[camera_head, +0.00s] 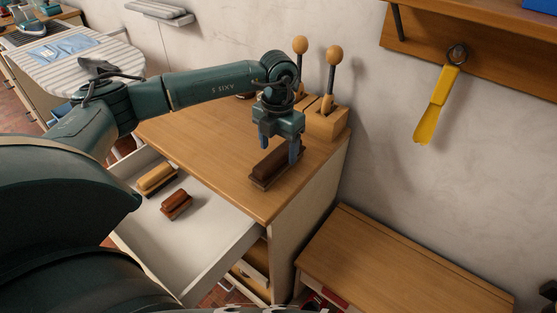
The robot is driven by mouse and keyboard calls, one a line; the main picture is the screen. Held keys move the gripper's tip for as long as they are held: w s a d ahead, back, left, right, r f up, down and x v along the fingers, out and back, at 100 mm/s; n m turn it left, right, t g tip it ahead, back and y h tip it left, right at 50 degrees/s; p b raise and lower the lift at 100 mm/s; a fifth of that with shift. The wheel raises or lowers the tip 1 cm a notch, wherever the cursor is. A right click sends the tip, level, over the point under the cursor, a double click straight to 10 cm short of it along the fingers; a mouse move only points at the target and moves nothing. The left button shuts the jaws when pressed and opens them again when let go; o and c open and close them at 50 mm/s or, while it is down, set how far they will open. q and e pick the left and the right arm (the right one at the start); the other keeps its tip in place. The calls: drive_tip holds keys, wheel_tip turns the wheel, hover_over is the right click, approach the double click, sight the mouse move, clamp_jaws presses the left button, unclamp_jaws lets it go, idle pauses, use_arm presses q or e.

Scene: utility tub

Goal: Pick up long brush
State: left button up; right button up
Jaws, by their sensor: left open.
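A long dark brown brush (267,173) lies on the wooden top of a cabinet, near its right edge. My left gripper (279,150) reaches in from the left and points down over the brush. Its fingers are apart, one at the far left side of the brush and one at its right end. The gripper hides part of the brush, and I cannot tell whether the fingers touch it. My right gripper does not show.
A wooden block with two round-knobbed handles (325,119) stands close behind the gripper. An open white drawer (215,238) below holds a tan brush (156,179) and a small reddish-brown brush (176,204). A yellow tool (437,100) hangs at right. A lower wooden bench (395,265) is clear.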

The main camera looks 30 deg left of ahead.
sight(279, 152)
use_arm(q)
wheel_tip(279, 152, down, 4)
drive_tip(key=shift+w+f, duration=0.1)
drive_tip(key=shift+f, duration=0.05)
drive_tip(key=shift+c, duration=0.4)
drive_tip(key=c, duration=0.9)
